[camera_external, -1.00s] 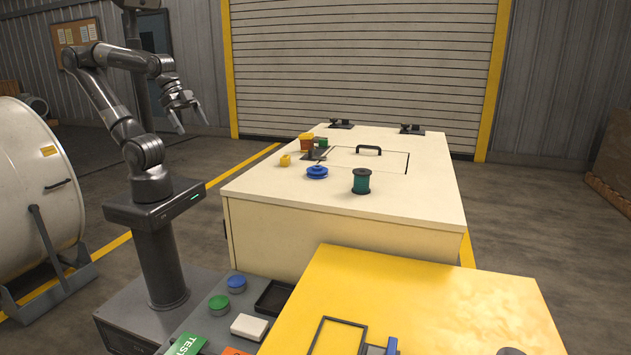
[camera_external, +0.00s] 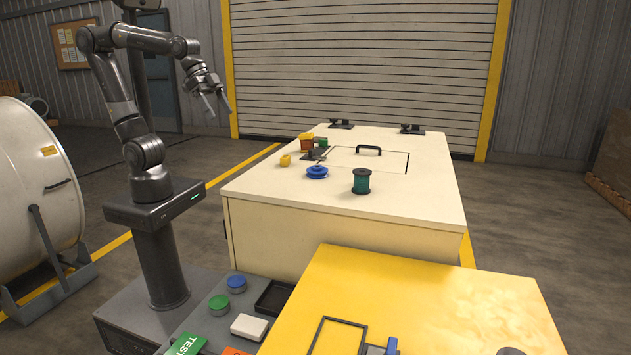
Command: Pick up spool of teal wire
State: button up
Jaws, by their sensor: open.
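The spool of teal wire (camera_external: 361,182) stands upright on the cream cabinet top (camera_external: 410,205), right of the blue knob-like part and near the front edge. It has dark flanges at its top and bottom. My gripper (camera_external: 220,107) is open and empty. It hangs in the air left of the cabinet, with its fingers pointing down and to the right. In the picture it is well to the left of the spool and higher than it.
A blue round part (camera_external: 317,172) sits left of the spool. A yellow piece (camera_external: 285,160), an orange block (camera_external: 306,142) and a green block (camera_external: 321,142) are farther back. A black handle (camera_external: 369,149) rises from the top panel. A yellow surface (camera_external: 440,300) is in front.

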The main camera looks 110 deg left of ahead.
jog(key=w+r, duration=0.2)
jog(key=w, duration=0.8)
send_near(362, 171)
jog(key=shift+t, duration=0.4)
jog(key=x, duration=0.4)
jog(key=shift+s+d+f, duration=0.1)
jog(key=shift+d+f, duration=0.05)
jog(key=shift+f, duration=0.3)
jog(key=shift+x, duration=2.85)
jog(key=c, duration=1.1)
